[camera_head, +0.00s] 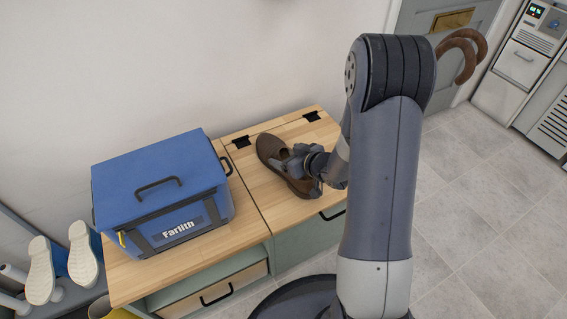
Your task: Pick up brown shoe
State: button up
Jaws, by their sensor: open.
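The brown shoe (271,148) lies on the wooden top of a low cabinet (241,205), to the right of the blue box. My gripper (296,170) is at the shoe, over its middle and near end, and covers part of it. The jaws are open. The fingertips are small in this view and overlap the shoe, so I cannot tell whether they touch it.
A blue box (148,184) with a black handle stands on the cabinet's left part. White-soled shoes (83,255) are on a rack at the lower left. A wall runs behind the cabinet. Grey tiled floor (480,210) is clear at right.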

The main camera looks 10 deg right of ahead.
jog(key=shift+w, duration=0.1)
jog(key=shift+c, duration=0.4)
jog(key=c, duration=1.2)
